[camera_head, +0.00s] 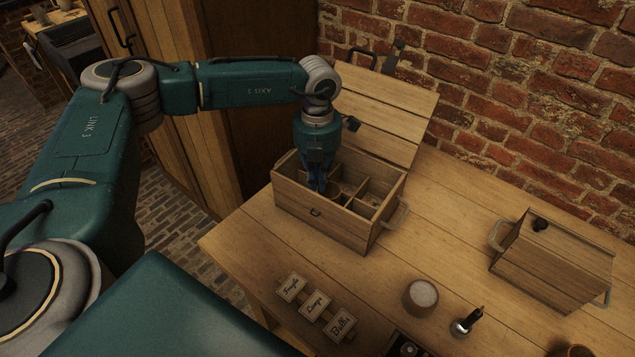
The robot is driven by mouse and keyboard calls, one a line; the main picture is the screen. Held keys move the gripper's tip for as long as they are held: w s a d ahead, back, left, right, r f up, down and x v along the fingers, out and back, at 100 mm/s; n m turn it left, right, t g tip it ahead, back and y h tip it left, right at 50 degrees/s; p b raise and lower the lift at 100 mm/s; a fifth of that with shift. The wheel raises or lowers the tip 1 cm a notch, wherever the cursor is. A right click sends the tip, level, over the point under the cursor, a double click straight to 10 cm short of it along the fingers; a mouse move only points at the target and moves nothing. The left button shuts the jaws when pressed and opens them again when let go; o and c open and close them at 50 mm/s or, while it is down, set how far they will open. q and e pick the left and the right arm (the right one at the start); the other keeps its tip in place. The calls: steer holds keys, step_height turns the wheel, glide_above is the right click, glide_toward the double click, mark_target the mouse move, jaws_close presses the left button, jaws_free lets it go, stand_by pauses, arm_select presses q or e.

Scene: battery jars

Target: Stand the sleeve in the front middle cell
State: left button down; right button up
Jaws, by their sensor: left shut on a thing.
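The open wooden crate (318,216), divided into cells, stands on the table with its slatted lid (385,112) raised behind it. My left gripper (318,188) points straight down into the crate, just behind the front wall. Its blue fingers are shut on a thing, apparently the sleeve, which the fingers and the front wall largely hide. I cannot tell whether it touches the cell floor. A brownish rounded shape shows just right of the fingertips, too small to make out. The right gripper is not in view.
A closed wooden box (553,262) stands at the right. A pale-topped jar (420,297) and a dark-handled metal item (466,322) stand in front. Lettered tags (315,307) lie near the front edge. The table between crate and box is clear. A brick wall rises behind.

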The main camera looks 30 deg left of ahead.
arm_select(q)
steer(key=shift+f, duration=0.85)
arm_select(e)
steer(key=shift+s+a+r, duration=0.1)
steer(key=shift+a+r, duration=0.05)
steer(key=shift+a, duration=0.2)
arm_select(q)
steer(key=shift+f, duration=0.2)
steer(key=c, duration=1.9)
jaws_free()
steer(key=shift+o, duration=0.2)
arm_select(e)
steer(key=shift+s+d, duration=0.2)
